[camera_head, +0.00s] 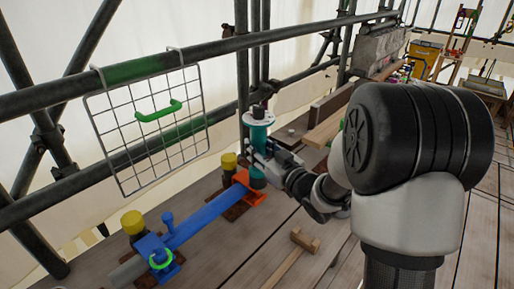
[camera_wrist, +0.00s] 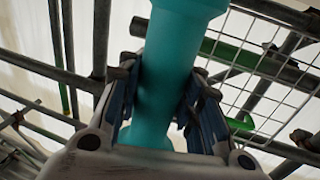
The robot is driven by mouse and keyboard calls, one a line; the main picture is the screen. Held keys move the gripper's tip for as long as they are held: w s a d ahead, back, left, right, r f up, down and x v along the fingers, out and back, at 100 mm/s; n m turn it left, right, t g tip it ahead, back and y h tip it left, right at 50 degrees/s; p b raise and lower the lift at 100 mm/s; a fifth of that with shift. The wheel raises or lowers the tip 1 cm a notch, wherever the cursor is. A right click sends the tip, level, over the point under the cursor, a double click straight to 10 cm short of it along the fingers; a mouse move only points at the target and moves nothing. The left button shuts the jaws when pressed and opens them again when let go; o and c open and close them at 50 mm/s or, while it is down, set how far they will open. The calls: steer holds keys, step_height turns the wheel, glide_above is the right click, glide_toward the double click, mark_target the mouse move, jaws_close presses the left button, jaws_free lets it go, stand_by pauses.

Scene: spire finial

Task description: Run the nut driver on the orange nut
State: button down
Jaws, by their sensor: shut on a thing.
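My gripper (camera_head: 262,160) is shut on the teal nut driver (camera_head: 259,136), which stands about upright. In the wrist view my gripper's fingers (camera_wrist: 165,98) lie on both sides of the teal driver body (camera_wrist: 165,55). A dark knob and pale disc top the driver in the head view. Its lower end is at an orange bracket (camera_head: 245,190) at the far end of a blue tube (camera_head: 200,215). I cannot make out a separate orange nut, nor tell whether the driver touches one.
A wire grid panel (camera_head: 150,125) with a green handle hangs from the dark rail (camera_head: 200,52) at left. Yellow-capped posts (camera_head: 132,222) stand beside the tube. A wooden piece (camera_head: 293,255) lies on the plank deck (camera_head: 235,270). Boards and a grey box (camera_head: 380,50) stand behind.

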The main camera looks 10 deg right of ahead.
steer(key=shift+s+f, duration=0.1)
steer(key=shift+f, duration=0.2)
steer(key=shift+r+p, duration=2.55)
steer(key=shift+r, duration=1.45)
